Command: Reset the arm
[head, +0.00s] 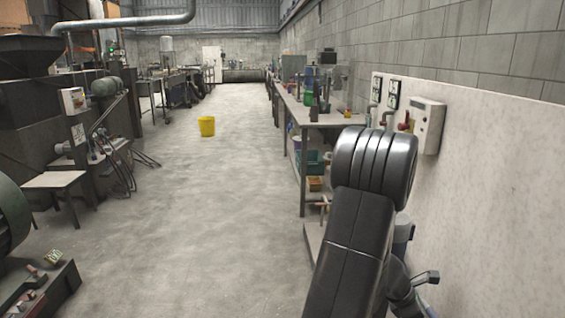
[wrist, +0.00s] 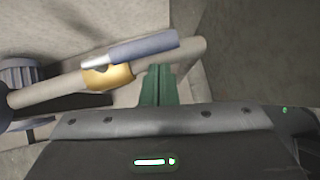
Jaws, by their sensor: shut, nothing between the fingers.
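My arm (head: 365,205) shows in the head view as thick black links, rising from the bottom edge at the right, close to the pale wall panel. In the wrist view my gripper (wrist: 158,84) shows as two dark green fingers side by side, shut and empty. Just beyond the fingers a pale pipe (wrist: 45,91) runs across the view. It has a brass valve body (wrist: 107,77) and a blue-grey lever (wrist: 145,47). I cannot tell whether the fingertips touch the pipe. I cannot make out my gripper in the head view.
A workbench (head: 303,117) with bottles and tools stands along the right wall. A grey control box (head: 428,124) is on the wall panel (head: 500,200) beside my arm. Machines (head: 60,110) line the left side.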

